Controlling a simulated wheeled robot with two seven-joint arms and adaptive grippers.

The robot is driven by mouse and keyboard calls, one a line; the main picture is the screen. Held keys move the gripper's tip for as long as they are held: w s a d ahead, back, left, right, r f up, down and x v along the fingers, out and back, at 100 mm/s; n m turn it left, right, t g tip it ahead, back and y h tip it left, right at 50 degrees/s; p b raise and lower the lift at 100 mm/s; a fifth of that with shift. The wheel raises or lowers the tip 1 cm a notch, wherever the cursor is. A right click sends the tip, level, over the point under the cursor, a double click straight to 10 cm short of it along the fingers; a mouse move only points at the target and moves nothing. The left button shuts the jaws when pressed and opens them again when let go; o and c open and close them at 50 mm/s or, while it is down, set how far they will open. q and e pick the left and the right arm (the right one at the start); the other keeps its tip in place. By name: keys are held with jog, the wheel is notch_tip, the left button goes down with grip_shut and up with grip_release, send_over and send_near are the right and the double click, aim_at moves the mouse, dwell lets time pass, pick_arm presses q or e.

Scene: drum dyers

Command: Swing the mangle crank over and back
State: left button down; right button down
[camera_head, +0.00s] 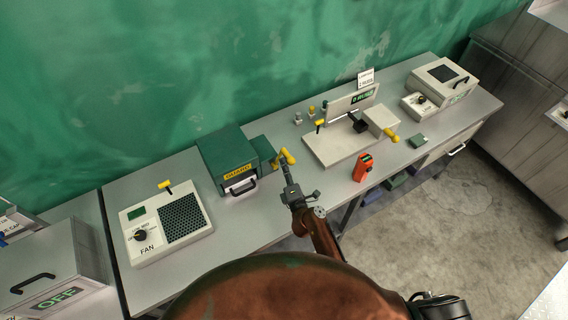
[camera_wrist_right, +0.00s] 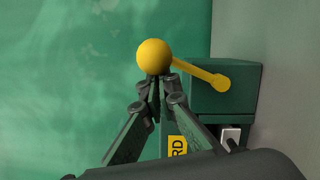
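My left gripper is not in view.
On the bench, a fan unit (camera_head: 166,227) stands left and a pale press-like device (camera_head: 345,142) with another yellow knob (camera_head: 392,137) stands right. An orange object (camera_head: 362,168) is near the front edge. A white machine (camera_head: 438,87) is at far right. The green wall (camera_head: 180,70) rises behind.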

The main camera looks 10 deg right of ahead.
pick_arm(q)
jog(key=shift+s+r, duration=0.35)
pick_arm(e)
jog(key=shift+w+d+f, duration=0.1)
jog(key=shift+w+d, duration=0.2)
jog(key=shift+d, duration=0.25)
jog(key=shift+w+d, duration=0.25)
jog(key=shift+d, duration=0.25)
pick_arm(q)
jog(key=shift+p, duration=0.3)
